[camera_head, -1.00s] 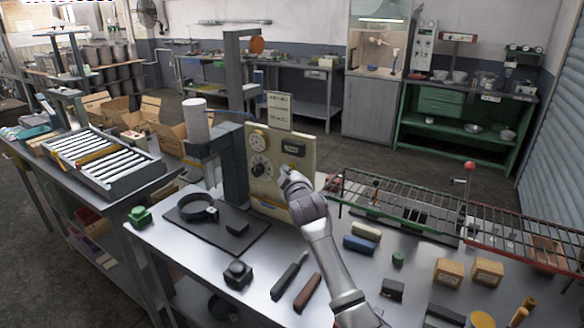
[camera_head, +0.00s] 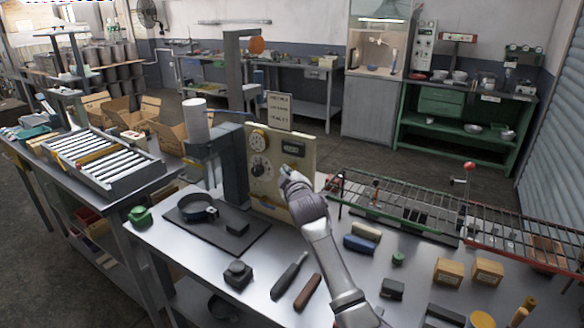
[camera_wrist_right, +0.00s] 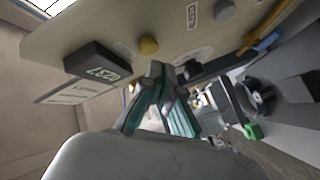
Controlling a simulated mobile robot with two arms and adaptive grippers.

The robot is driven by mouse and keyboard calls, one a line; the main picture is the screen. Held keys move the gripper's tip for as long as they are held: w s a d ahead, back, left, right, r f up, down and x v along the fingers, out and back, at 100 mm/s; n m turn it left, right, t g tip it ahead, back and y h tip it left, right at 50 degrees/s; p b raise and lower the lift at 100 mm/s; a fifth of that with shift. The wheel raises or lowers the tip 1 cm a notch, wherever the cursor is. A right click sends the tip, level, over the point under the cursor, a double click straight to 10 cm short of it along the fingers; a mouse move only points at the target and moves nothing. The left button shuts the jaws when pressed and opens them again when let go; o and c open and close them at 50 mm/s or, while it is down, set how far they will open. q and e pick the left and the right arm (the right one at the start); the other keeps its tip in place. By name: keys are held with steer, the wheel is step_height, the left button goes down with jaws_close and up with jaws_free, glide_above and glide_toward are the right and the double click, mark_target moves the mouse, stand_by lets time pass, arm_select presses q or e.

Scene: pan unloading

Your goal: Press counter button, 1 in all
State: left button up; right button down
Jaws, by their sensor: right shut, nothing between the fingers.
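The cream control panel (camera_head: 265,187) stands upright on the metal bench. It carries a dark counter display (camera_head: 292,149) at its upper right. In the right wrist view the counter display (camera_wrist_right: 97,62) shows digits, and a round yellow button (camera_wrist_right: 148,45) sits beside it on the panel. My right gripper (camera_head: 286,174) is in front of the panel, just below the display. In the wrist view its fingers (camera_wrist_right: 158,78) are together and empty, close to the yellow button; contact cannot be told. In the head view the gripper hides the button. My left gripper is out of view.
A dial and a black knob (camera_head: 261,167) are on the panel's left side. A black ring-shaped fixture (camera_head: 198,208) lies to its left. A wire rack (camera_head: 405,197) is close on the right. Tools and small blocks (camera_head: 448,271) lie on the bench in front.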

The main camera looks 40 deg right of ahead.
steer(key=shift+w+d, duration=0.1)
steer(key=shift+d, duration=0.3)
steer(key=shift+w+d, duration=0.2)
steer(key=shift+d, duration=0.2)
stand_by(0.6)
steer(key=shift+a, duration=0.1)
steer(key=shift+s+a+p, duration=0.35)
steer(key=shift+a+p, duration=0.2)
steer(key=shift+a, duration=0.2)
steer(key=a, duration=0.1)
steer(key=s+a+p, duration=0.1)
steer(key=a, duration=0.1)
steer(key=s+a, duration=0.1)
steer(key=shift+a+p, duration=0.3)
stand_by(0.9)
